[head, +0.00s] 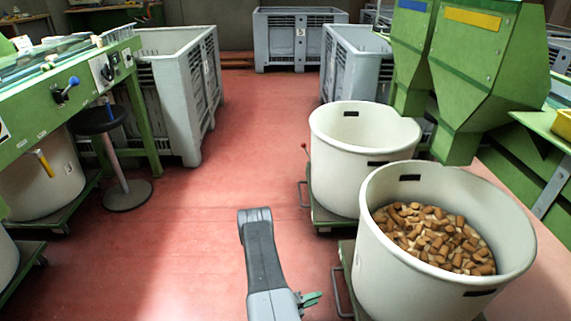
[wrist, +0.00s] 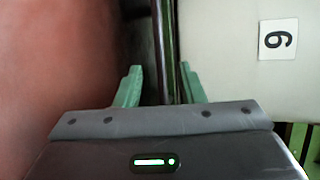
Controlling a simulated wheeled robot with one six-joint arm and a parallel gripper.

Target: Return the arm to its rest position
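My arm (head: 262,262) reaches forward from the bottom middle of the head view, low over the red floor. My gripper (head: 312,298) shows there as small green fingers pointing right, towards the front white bin. In the wrist view my gripper (wrist: 160,70) has its two green fingers apart, with nothing held between them. A dark upright bar (wrist: 161,40) shows behind the gap between the fingers; how far away it is cannot be told.
The front white bin (head: 400,270) holds cork stoppers (head: 435,238) and stands close right of my gripper, beside a trolley handle (head: 341,292). Another white bin (head: 345,150) stands behind it. A stool (head: 125,190) and green machine (head: 60,90) are left. The red floor (head: 180,240) between is clear.

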